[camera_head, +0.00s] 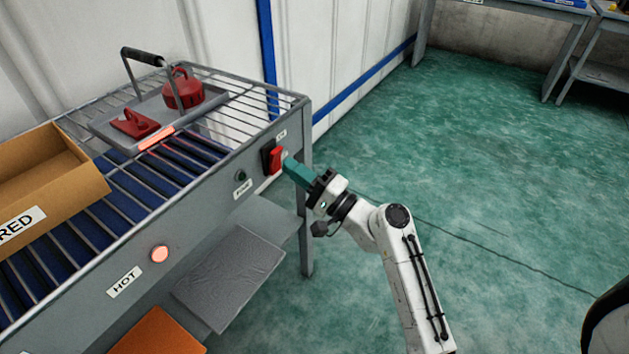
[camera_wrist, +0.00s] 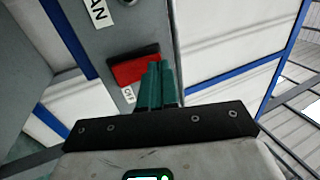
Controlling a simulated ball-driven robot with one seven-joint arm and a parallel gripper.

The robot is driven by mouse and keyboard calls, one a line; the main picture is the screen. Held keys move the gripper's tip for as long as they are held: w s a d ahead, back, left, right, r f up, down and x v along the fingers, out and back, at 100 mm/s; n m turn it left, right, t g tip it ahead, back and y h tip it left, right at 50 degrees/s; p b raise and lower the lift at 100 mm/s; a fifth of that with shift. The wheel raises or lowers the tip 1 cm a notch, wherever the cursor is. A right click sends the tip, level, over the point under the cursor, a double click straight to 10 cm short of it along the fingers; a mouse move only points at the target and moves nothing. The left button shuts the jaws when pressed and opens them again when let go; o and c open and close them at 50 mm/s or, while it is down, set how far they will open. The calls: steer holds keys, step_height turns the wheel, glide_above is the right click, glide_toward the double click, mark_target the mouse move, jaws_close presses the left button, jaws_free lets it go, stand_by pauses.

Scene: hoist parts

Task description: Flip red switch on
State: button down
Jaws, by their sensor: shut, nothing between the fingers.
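The red switch (camera_head: 275,159) sits in a dark housing on the front side of the grey conveyor frame, near its right end. In the wrist view the red switch (camera_wrist: 138,70) is just ahead and to the left of the fingertips, with a small label beside it. My gripper (camera_head: 289,165) has teal fingers pressed together and holds nothing. Its tips are close to the switch in the head view; I cannot tell whether they touch it. The wrist view shows the closed fingers (camera_wrist: 159,70) overlapping the switch's right edge.
A tray (camera_head: 103,128) with red parts and a handle stands on the conveyor's wire rack. A cardboard box (camera_head: 80,197) is at left. A dark green button (camera_head: 241,176) and a glowing button (camera_head: 160,254) are on the panel. A grey shelf (camera_head: 228,275) juts out below.

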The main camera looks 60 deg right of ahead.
mark_target(275, 155)
steer(key=shift+x, duration=1.15)
steer(key=p, duration=0.1)
steer(key=r+p, duration=0.1)
steer(key=p, duration=0.1)
steer(key=shift+w+r+g+p, duration=0.1)
steer(key=shift+w+g+p, duration=0.2)
steer(key=shift+g, duration=0.1)
steer(key=shift+p, duration=0.3)
steer(key=shift+f, duration=0.35)
steer(key=shift+b, duration=0.3)
